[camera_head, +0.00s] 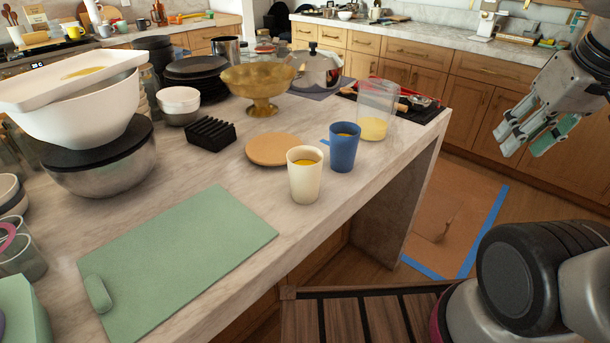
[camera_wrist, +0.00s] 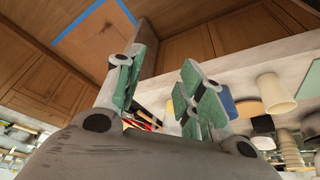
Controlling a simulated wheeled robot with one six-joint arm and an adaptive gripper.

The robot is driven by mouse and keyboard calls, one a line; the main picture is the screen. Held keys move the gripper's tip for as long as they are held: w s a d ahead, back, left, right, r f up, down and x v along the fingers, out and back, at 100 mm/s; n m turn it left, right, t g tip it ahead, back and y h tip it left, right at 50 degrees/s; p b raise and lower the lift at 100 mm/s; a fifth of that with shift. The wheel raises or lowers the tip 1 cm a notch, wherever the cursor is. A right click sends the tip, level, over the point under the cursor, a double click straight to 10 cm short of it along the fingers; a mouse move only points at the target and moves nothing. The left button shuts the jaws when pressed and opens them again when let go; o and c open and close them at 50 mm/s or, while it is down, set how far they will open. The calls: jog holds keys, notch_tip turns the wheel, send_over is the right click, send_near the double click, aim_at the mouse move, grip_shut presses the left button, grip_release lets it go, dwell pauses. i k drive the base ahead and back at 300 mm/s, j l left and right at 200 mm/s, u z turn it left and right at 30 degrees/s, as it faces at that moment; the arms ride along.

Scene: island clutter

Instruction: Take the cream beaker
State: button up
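The cream beaker (camera_head: 305,178) stands upright near the right edge of the marble island, with something yellow-orange inside. It also shows at the right of the wrist view (camera_wrist: 275,93). A blue beaker (camera_head: 344,148) stands just behind it to the right, close to it. My gripper (camera_head: 520,138) is raised beyond the island's right edge, well apart from both beakers. In the wrist view its green-padded fingers (camera_wrist: 160,75) are spread with nothing held between them.
A round wooden board (camera_head: 273,149) lies behind the cream beaker. A clear container (camera_head: 377,110) and a brass bowl (camera_head: 260,88) stand farther back. A green cutting board (camera_head: 180,262) lies to the front left. Bare marble (camera_head: 262,203) lies left of the beaker.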

aim_at(304, 163)
jog(key=k+j+z, duration=0.25)
jog(key=z, duration=0.2)
jog(key=k+j+z, duration=0.25)
jog(key=z, duration=0.2)
jog(key=k+j+z, duration=0.1)
jog(key=k+z, duration=0.35)
jog(key=i+j, duration=0.05)
jog(key=i, duration=0.05)
